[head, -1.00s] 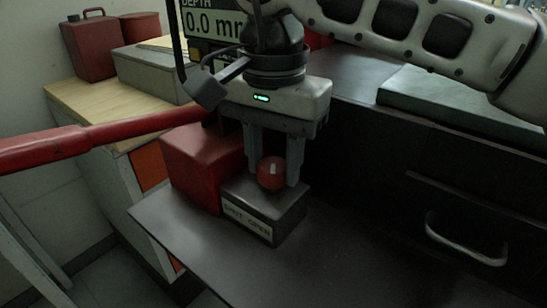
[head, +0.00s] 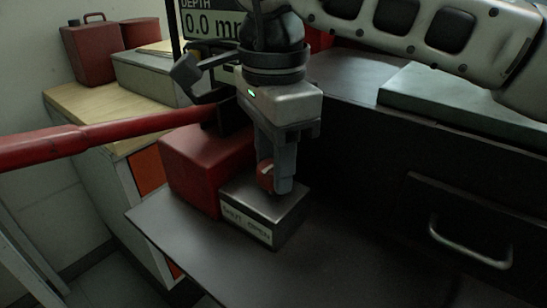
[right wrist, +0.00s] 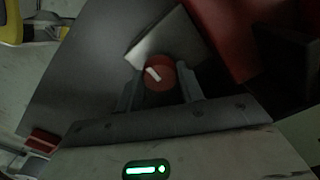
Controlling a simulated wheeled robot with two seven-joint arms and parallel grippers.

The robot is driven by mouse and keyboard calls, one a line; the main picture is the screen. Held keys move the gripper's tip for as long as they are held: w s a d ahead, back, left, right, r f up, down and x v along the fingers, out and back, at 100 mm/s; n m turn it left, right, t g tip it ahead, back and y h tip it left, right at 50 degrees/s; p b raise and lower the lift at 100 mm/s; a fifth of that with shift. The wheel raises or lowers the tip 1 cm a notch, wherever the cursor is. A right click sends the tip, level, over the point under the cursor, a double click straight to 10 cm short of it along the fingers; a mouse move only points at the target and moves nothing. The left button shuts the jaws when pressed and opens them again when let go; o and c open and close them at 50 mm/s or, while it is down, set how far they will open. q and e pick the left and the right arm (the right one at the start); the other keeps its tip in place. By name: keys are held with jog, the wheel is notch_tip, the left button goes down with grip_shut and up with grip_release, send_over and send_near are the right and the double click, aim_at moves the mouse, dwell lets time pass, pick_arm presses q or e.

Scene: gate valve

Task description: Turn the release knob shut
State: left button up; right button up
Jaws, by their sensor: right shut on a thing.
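The release knob (head: 265,176) is a small red knob with a pale pointer line, on top of a dark metal box (head: 288,216). A label (head: 246,227) on the box front reads roughly "SHUT OPEN". My right gripper (head: 276,185) points down over the box and is shut on the knob, partly hiding it in the head view. In the right wrist view the knob (right wrist: 158,74) lies between the two fingers, its white line slanting. My left gripper is not seen.
A red block (head: 195,165) stands directly beside the box on the left. A long red bar (head: 90,140) crosses from the left. A depth display (head: 212,22) stands behind the wrist. The dark shelf (head: 190,250) in front is clear.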

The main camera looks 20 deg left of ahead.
jog(key=shift+w+r, duration=0.1)
dwell(0.3)
jog(key=o, duration=1)
notch_tip(320, 180, up, 16)
jog(key=shift+f+p, duration=0.1)
jog(key=shift+p, duration=1.1)
